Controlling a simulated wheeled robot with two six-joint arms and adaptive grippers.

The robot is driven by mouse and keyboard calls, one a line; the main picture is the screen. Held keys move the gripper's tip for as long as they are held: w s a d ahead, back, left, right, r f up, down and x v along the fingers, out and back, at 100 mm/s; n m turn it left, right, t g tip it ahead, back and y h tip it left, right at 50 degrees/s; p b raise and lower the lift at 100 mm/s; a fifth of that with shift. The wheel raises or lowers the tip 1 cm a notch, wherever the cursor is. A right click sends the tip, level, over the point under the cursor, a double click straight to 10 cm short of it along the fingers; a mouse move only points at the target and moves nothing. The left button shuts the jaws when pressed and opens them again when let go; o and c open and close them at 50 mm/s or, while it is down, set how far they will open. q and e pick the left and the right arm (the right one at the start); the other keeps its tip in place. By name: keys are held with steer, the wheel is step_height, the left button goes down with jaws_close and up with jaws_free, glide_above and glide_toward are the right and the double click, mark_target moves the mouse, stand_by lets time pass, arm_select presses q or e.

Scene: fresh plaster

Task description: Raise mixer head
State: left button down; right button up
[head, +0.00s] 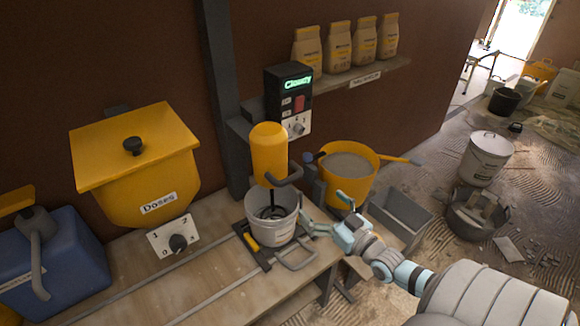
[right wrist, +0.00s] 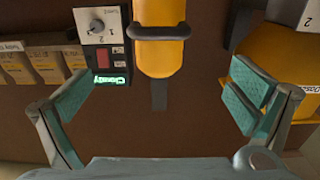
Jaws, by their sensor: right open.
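The yellow mixer head (head: 269,150) stands over a white bucket (head: 262,228), its dark shaft reaching down into the bucket. A dark bar handle (head: 286,178) sticks out from the head's lower front. In the right wrist view, which is upside down, the yellow head (right wrist: 162,58) and its handle (right wrist: 160,33) show between the fingers, farther off. My right gripper (head: 322,213) is open and empty, right of the bucket and below the handle, apart from the handle. Its spread fingers show in the right wrist view (right wrist: 165,98). My left gripper is not in view.
A control box (head: 289,88) with a lit green display, red button and knob is behind the mixer. A yellow tub (head: 365,170) of grey material and a grey bin (head: 400,215) stand to the right. A yellow dose hopper (head: 140,165) is left. Bags line the shelf.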

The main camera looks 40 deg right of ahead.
mark_target(293, 181)
steer(key=w+b, duration=0.3)
steer(key=w, duration=0.1)
steer(key=w+f+b, duration=0.1)
steer(key=w+b, duration=0.2)
steer(key=w, duration=0.2)
steer(key=w+b, duration=0.3)
steer(key=w, duration=0.1)
steer(key=shift+w+d+f+b, duration=0.15)
steer(key=shift+d+f+b, duration=0.05)
steer(key=shift+b, duration=0.2)
steer(key=shift+w+r, duration=0.15)
steer(key=shift+w, duration=0.05)
steer(key=shift+r, duration=0.25)
